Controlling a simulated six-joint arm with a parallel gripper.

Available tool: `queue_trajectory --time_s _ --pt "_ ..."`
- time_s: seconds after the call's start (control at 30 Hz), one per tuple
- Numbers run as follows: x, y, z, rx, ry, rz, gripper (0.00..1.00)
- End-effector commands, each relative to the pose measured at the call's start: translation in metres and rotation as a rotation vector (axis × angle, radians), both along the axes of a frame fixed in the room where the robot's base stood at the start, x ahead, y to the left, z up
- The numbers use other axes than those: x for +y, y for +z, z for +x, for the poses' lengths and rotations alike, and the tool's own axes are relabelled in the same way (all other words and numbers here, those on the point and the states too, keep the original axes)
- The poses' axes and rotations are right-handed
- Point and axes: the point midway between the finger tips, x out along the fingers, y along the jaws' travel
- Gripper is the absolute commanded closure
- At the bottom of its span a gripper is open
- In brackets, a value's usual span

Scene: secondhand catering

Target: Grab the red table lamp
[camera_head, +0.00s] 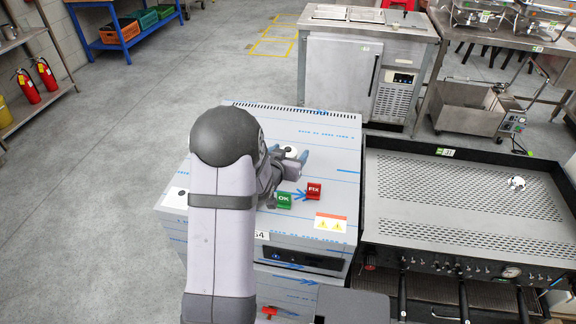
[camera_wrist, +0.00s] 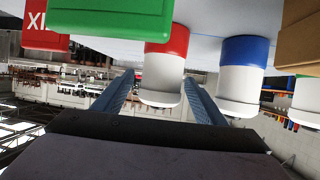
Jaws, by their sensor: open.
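The wrist view appears upside down. The red table lamp (camera_wrist: 168,42) has a red lower part and a white upper part, and stands upright on the pale surface. My gripper (camera_wrist: 159,80) is open, with one blue finger on each side of the lamp's white part. I cannot tell whether either finger touches it. In the head view my gripper (camera_head: 291,156) is low over the steel cabinet top (camera_head: 325,140), partly hidden by my arm. A round white top shows between its fingers there.
A blue and white lamp (camera_wrist: 243,60) stands close beside the red one. A green OK block (camera_head: 284,200) and a red FIX block (camera_head: 314,191) sit nearby on the cabinet top. A brown box (camera_wrist: 301,38) is at the wrist view's right edge. A griddle (camera_head: 455,210) adjoins.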

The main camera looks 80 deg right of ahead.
Motion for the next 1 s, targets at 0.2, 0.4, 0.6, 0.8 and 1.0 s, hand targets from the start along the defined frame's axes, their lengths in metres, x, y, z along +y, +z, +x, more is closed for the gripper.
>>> queue_trajectory --time_s 0.2,0.4,0.6,0.8,1.0 --pt "-0.019 -0.007 -0.002 0.0 -0.001 0.0 0.35" --pt "-0.023 -0.01 -0.003 0.001 0.0 0.0 0.35" --pt "-0.023 -0.01 -0.003 0.0 0.0 0.0 0.47" --pt "-0.023 -0.008 -0.002 0.0 0.0 -0.004 0.89" --pt "-0.023 -0.008 -0.002 0.0 0.0 -0.004 0.89"
